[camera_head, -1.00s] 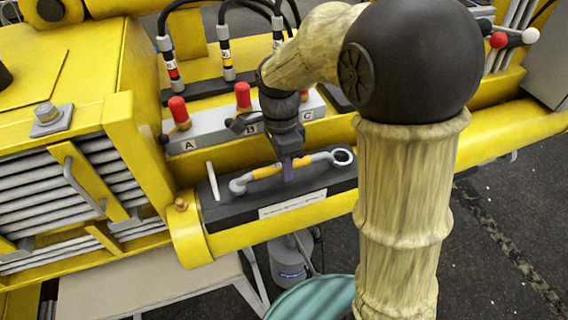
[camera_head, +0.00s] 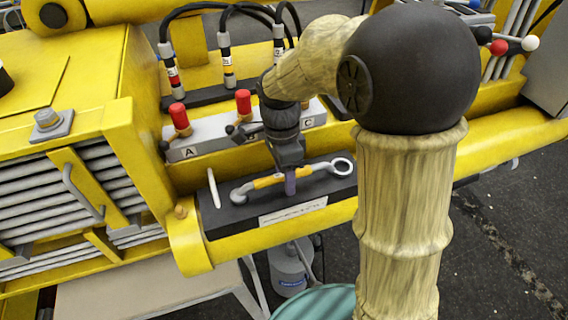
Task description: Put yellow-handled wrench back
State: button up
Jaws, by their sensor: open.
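The yellow-handled wrench (camera_head: 269,181) lies on the black tray (camera_head: 228,216) on the yellow boom, with its open end to the left and its ring end to the right. My gripper (camera_head: 290,185) points down over the wrench's handle, just right of its middle. The jaws are open; the far finger is hidden, and I cannot tell whether a finger touches the wrench.
A white peg (camera_head: 213,188) stands at the tray's left end. Behind is a grey valve block (camera_head: 203,143) with red knobs (camera_head: 179,117) and hoses. A teal round container (camera_head: 318,303) and a grey canister (camera_head: 290,272) are below the boom.

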jog(key=w+r+b, duration=0.1)
jog(key=w+r, duration=0.2)
jog(key=r, duration=1.4)
jog(key=shift+a+b, duration=0.3)
jog(key=shift+a, duration=0.05)
jog(key=shift+a, duration=0.1)
